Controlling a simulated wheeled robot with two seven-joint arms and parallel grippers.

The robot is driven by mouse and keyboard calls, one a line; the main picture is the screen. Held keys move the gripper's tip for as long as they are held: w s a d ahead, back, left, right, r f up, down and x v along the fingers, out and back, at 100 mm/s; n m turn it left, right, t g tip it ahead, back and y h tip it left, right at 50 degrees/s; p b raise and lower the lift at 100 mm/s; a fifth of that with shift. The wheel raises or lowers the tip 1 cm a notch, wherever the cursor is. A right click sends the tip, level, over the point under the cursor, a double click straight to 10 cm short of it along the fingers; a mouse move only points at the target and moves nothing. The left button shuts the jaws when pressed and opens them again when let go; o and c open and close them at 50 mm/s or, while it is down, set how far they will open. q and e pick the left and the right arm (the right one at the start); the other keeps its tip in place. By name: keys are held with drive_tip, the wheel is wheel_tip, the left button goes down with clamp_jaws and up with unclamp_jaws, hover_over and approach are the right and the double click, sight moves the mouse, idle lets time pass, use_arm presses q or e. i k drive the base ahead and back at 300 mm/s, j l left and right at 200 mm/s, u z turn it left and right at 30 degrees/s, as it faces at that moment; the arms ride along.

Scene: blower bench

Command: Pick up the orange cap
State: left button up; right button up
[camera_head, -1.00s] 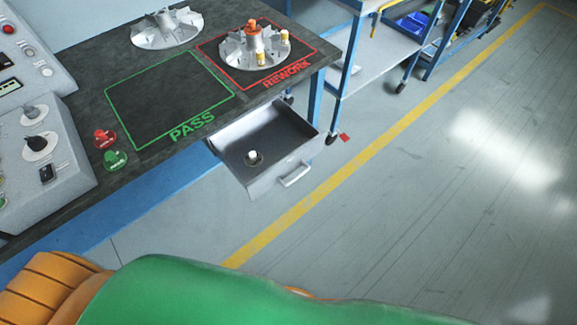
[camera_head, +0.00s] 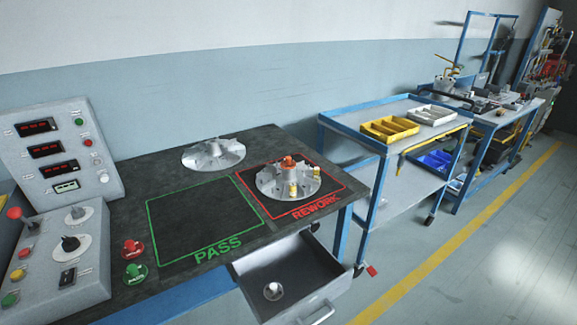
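That wheel stands inside the red REWORK square (camera_head: 332,197) on the dark bench. Two small brass-coloured pieces are on the same wheel, one (camera_head: 293,190) at its front and one (camera_head: 316,170) at its right. Neither of my grippers shows in this view.
A second finned wheel (camera_head: 213,154) stands at the back of the bench. The green PASS square (camera_head: 190,217) is empty. An open drawer (camera_head: 303,258) holds a small round piece (camera_head: 273,291). A control console (camera_head: 55,240) is at left, a blue cart (camera_head: 375,143) at right.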

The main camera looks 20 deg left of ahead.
sight(287, 163)
drive_tip(key=i+l+u, duration=0.25)
drive_tip(key=l, duration=0.25)
drive_tip(key=i+l+u, duration=0.65)
drive_tip(key=l, duration=0.35)
drive_tip(key=i+l+u, duration=0.25)
drive_tip(key=l, duration=0.2)
drive_tip(key=i+l+u, duration=0.2)
drive_tip(key=l, duration=0.25)
drive_tip(key=i+l+u, duration=0.45)
drive_tip(key=l, duration=0.15)
